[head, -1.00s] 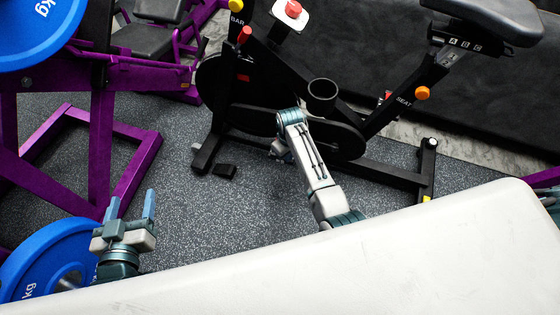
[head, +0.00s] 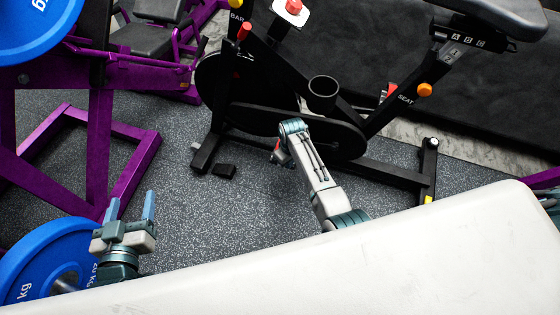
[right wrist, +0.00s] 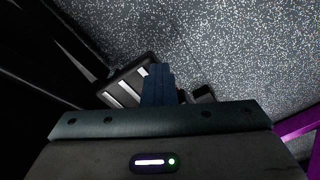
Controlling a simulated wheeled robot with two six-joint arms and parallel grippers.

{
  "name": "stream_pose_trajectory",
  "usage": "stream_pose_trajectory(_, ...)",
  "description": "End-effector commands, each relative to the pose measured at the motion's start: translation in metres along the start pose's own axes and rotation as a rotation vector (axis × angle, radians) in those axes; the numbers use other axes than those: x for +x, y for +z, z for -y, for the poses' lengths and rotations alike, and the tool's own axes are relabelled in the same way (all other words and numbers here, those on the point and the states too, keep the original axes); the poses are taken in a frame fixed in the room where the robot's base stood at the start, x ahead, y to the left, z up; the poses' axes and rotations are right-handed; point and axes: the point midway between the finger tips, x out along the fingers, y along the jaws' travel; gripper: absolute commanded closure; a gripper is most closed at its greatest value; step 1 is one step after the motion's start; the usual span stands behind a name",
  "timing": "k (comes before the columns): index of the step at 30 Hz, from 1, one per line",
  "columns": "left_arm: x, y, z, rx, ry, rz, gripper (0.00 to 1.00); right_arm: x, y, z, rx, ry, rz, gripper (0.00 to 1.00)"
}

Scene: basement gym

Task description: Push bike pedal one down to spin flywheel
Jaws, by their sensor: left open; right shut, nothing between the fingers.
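The exercise bike (head: 285,121) stands at the upper middle of the head view, with its dark flywheel (head: 215,80) at the left. A black pedal with pale strips (right wrist: 122,88) shows in the right wrist view, just left of my right gripper's fingers (right wrist: 158,85). The fingers are shut with nothing between them and overlap the pedal's right end; I cannot tell whether they touch. In the head view my right gripper (head: 279,153) is low beside the bike, mostly hidden by its arm, and I cannot make out the pedal there. My left gripper (head: 131,208) is open and empty, away from the bike.
A white padded surface (head: 330,260) fills the lower front. A purple rack (head: 98,150) and blue weight plates (head: 30,260) are at the left. Speckled floor (head: 200,225) between is clear.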

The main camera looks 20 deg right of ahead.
Motion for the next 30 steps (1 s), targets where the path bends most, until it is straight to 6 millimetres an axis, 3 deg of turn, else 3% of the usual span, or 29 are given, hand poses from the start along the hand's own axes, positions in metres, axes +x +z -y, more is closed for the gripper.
stream_pose_trajectory(1, 0.003, 0.013, 0.001, 0.000, 0.000, 0.000, 0.36, 0.030, 0.015, -0.006, 0.000, 0.004, 0.021, 1.00)
stream_pose_trajectory(3, 0.005, 0.022, 0.002, 0.000, 0.000, 0.000, 0.36, 0.051, 0.024, -0.011, 0.000, 0.005, 0.024, 1.00)
stream_pose_trajectory(7, 0.008, 0.037, 0.004, 0.000, 0.000, 0.000, 0.36, 0.087, 0.038, -0.018, 0.000, 0.007, 0.026, 1.00)
stream_pose_trajectory(11, 0.010, 0.045, 0.004, 0.000, 0.000, 0.000, 0.36, 0.106, 0.044, -0.021, -0.001, 0.004, 0.020, 1.00)
stream_pose_trajectory(16, 0.008, 0.034, 0.003, 0.000, 0.000, 0.000, 0.36, 0.101, 0.045, -0.011, -0.001, -0.005, 0.013, 1.00)
stream_pose_trajectory(30, -0.011, -0.046, -0.004, 0.000, 0.000, 0.000, 0.36, 0.064, 0.083, 0.053, 0.000, -0.003, 0.016, 1.00)
